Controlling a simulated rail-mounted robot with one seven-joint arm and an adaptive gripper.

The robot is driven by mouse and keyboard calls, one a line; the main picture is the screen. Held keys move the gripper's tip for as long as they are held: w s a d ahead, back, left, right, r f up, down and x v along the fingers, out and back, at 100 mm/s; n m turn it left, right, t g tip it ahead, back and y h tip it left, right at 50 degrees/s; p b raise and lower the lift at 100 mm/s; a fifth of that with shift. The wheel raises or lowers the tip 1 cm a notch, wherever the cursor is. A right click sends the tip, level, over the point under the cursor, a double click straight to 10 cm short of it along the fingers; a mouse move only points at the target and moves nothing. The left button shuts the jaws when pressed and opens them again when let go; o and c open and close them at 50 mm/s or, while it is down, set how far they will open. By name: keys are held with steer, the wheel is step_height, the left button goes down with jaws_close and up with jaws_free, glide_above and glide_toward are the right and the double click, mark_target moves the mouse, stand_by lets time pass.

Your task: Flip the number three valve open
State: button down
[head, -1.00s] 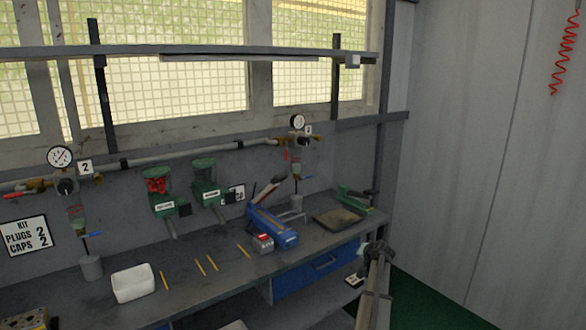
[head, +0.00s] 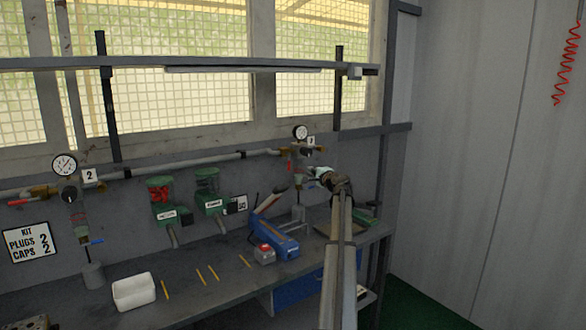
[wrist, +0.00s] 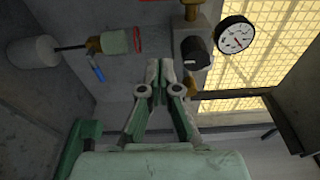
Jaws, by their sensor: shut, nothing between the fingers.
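The right-hand valve station stands on the wall at the end of the pipe, with a white gauge (head: 300,132) and a small number tag (head: 311,140) too small to read surely. In the wrist view its gauge (wrist: 235,35), black knob (wrist: 195,53), clear bowl (wrist: 120,40) and a small blue lever (wrist: 97,72) show, turned sideways. A red piece (wrist: 155,1) is cut off at the top edge; I cannot tell if it is a valve handle. My gripper (wrist: 160,66) is shut and empty, its tips appearing just beside the knob. In the head view, my gripper (head: 314,174) is right of the station.
A second station with gauge (head: 64,165), tag 2 (head: 90,175), red lever (head: 17,203) and blue lever (head: 97,241) stands left. The bench (head: 205,300) holds a white bin (head: 134,292), yellow sticks and a blue tool (head: 275,238). Green dispensers (head: 208,192) hang on the wall between the stations.

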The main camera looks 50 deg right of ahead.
steer(key=p+x, duration=0.3)
steer(key=x, duration=0.6)
steer(key=shift+w+d, duration=0.2)
steer(key=a+p, duration=0.1)
steer(key=a, duration=0.1)
steer(key=a+p, duration=0.1)
steer(key=a, duration=0.1)
steer(key=shift+w, duration=0.4)
steer(key=shift+s+d, duration=0.1)
steer(key=shift+s, duration=0.05)
steer(key=shift+p, duration=0.3)
